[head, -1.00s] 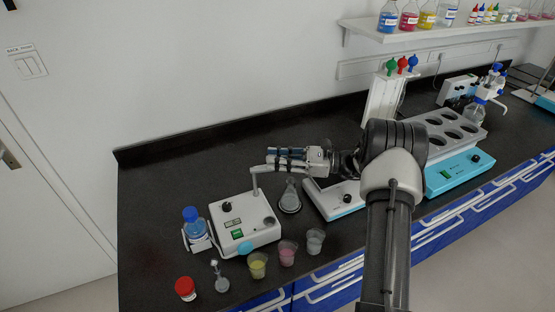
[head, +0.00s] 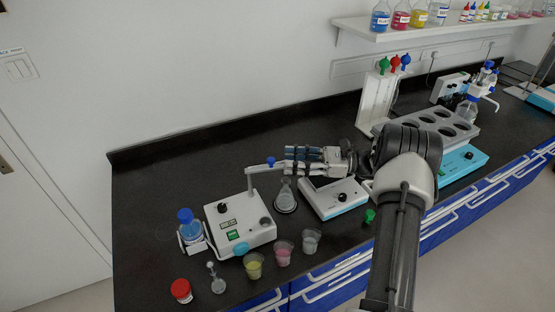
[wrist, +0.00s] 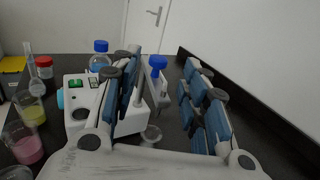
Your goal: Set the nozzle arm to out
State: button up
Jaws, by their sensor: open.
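The nozzle arm (head: 262,167) is a grey bar on a post on the white dispenser box (head: 240,225). It points right and ends in a blue tip (head: 271,161), beside a conical flask (head: 286,192). My gripper (head: 289,160) is open, its fingers pointing left, just right of the blue tip with a small gap in the head view. In the wrist view, the blue tip (wrist: 158,62) and grey bar (wrist: 151,86) appear between the spread fingers (wrist: 165,95). I cannot tell whether a finger touches the bar; the left finger partly hides the box.
A blue-capped bottle (head: 189,226) stands left of the box. Cups of yellow (head: 253,267), pink (head: 283,253) and grey (head: 311,240) stand in front. A flat white device (head: 336,197) lies below my gripper. The bench behind the box is clear.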

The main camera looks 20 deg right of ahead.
jog(key=v, duration=0.5)
jog(key=shift+s+d, duration=0.1)
jog(key=shift+d, duration=0.05)
jog(key=s+a+r+n+g+h, duration=0.35)
jog(key=s+a+r+n, duration=0.2)
jog(key=a, duration=0.35)
jog(key=s+a+r+n+g+h, duration=0.35)
jog(key=a+r, duration=0.25)
jog(key=a, duration=0.4)
jog(key=s+a+n+t+h, duration=0.1)
jog(key=s+n+t+h, duration=0.3)
jog(key=s+n+h, duration=0.5)
jog(key=s+r+n, duration=0.1)
jog(key=s+n, duration=0.4)
jog(key=s, duration=0.7)
jog(key=shift+a, duration=0.4)
